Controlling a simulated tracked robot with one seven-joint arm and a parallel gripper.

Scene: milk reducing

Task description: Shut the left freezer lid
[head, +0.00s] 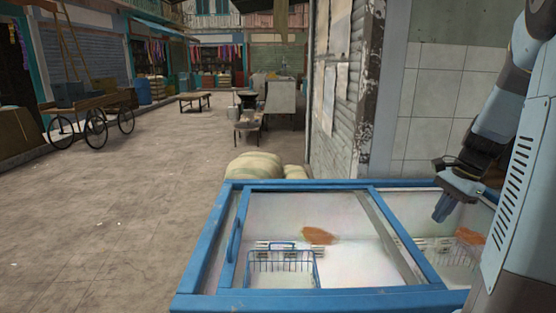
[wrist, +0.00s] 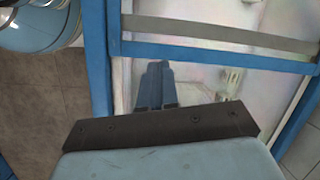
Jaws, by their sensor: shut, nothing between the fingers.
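The chest freezer (head: 187,275) has a blue rim and stands in front of me. Its left lid (head: 228,255) is a blue-framed glass panel with a blue handle (head: 236,240) on its left side. A narrow strip shows between the lid's left edge and the freezer's left rim. My gripper (head: 441,212) is shut and empty, pointing down over the right part of the freezer, right of the lid's right bar. In the wrist view my gripper (wrist: 156,85) is near a blue bar (wrist: 210,53). I cannot tell whether it touches anything.
Wire baskets (head: 282,266) sit inside the freezer, with an orange item (head: 318,235) behind. Pale sacks (head: 256,166) lie beyond its back edge. A tiled wall (head: 440,100) stands behind on the right. The paved ground (head: 110,210) to the left is open.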

